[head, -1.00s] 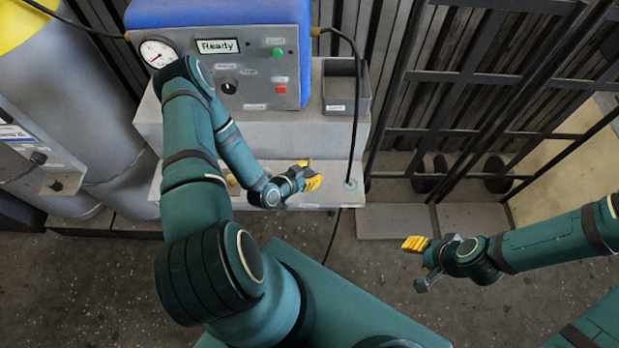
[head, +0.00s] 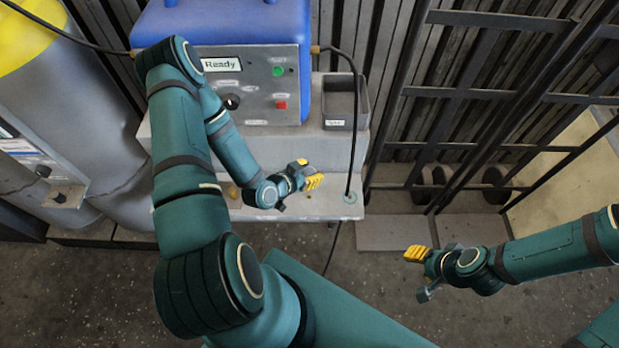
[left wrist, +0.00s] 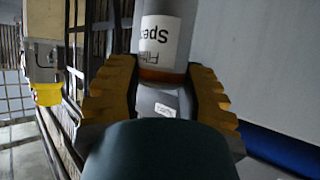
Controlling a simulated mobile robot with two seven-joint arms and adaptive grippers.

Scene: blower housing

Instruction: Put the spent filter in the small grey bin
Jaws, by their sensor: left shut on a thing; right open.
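My left gripper (head: 308,178) is above the front of the light grey stepped bench, below the small grey bin (head: 362,104) in the head view. In the left wrist view, its yellow fingers (left wrist: 156,88) are shut on the spent filter (left wrist: 165,40), a grey cylinder with a white label reading "Spe…" and an orange-brown band. The filter cannot be made out in the head view. The bin stands on the bench's upper step, open at the top, with a small label on its front. My right gripper (head: 418,268) is open and empty above the floor at right.
A blue machine with a grey panel (head: 255,95) reading "Ready" stands left of the bin. A black cable (head: 356,130) runs down past the bin's right side to the lower step. Large grey cylinders (head: 75,130) stand at left, dark metal racks (head: 470,92) at right.

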